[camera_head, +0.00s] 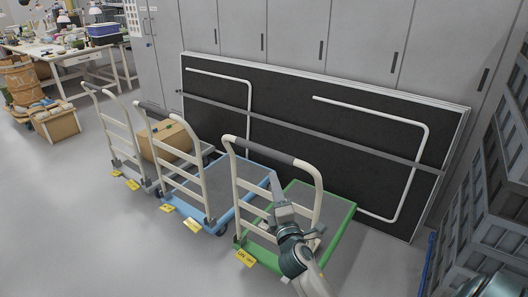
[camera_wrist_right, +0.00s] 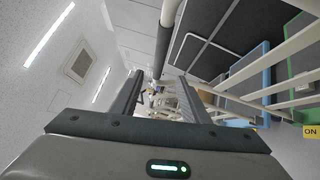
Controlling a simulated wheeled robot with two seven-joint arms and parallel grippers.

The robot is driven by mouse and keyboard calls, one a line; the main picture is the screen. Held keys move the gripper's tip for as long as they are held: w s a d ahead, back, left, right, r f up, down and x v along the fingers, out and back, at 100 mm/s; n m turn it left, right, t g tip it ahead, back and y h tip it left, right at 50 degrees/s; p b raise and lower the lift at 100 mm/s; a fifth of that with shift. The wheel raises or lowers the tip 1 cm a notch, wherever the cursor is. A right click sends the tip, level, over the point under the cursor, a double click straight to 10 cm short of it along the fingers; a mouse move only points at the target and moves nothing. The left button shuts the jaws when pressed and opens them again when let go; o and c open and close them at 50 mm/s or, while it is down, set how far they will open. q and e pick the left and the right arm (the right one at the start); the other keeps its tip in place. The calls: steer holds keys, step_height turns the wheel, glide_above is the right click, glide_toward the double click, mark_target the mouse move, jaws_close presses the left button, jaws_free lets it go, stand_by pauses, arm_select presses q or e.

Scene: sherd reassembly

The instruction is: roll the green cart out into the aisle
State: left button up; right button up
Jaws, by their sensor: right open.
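The green cart (camera_head: 327,207) stands at the right end of a row of carts, with a grey deck and green edges. Its upright cream handle frame carries a dark grip (camera_head: 263,150) across the top. My right gripper (camera_head: 273,180) is open in front of the handle frame, below the dark grip in the picture, and hides part of the frame and deck. In the right wrist view, the open fingers (camera_wrist_right: 155,92) show, with a dark bar rising near the space between them; I cannot tell how close it is. My left gripper is not in view.
A blue cart (camera_head: 250,165) stands left of the green one, then a grey cart (camera_head: 112,125) and a cardboard box (camera_head: 166,141). A dark panel (camera_head: 300,125) leans on the lockers behind. Grey crates (camera_head: 500,170) stack at right. The floor (camera_head: 95,235) in front is clear.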

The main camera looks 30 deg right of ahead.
steer(key=w, duration=0.1)
steer(key=p, duration=0.1)
glide_toward(265, 154)
steer(key=x, duration=1)
steer(key=shift+w+d+f, duration=0.1)
steer(key=shift+w, duration=0.1)
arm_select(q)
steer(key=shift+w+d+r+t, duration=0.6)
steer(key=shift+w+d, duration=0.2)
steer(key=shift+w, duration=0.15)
arm_select(e)
steer(key=shift+w+d, duration=0.25)
steer(key=shift+w, duration=0.35)
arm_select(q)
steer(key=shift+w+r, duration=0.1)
arm_select(e)
jaws_close()
